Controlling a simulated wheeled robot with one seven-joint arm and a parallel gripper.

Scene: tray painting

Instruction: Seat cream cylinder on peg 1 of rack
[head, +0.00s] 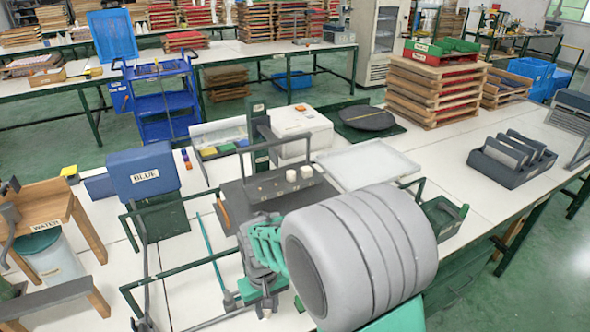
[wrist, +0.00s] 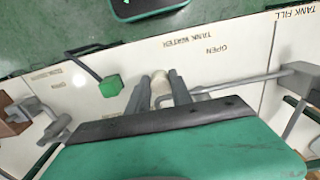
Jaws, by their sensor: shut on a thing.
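My gripper (head: 264,304) points down over the white bench top at the lower middle of the head view. In the wrist view its two grey fingers (wrist: 161,92) are shut on a cream cylinder (wrist: 160,86), partly hidden between them. The held cylinder shows only as a small pale spot under the gripper in the head view. The dark grey rack (head: 262,192) stands behind the gripper, apart from it. Two cream cylinders (head: 291,175) (head: 306,171) stand side by side toward the rack's right end. I cannot read any peg numbers.
A dark green post (head: 262,138) rises behind the rack. A white tray (head: 368,166) lies to its right. A blue box (head: 145,171) marked BLUE and green rails (head: 180,268) stand left. A green block (wrist: 111,86) shows left of the fingers in the wrist view.

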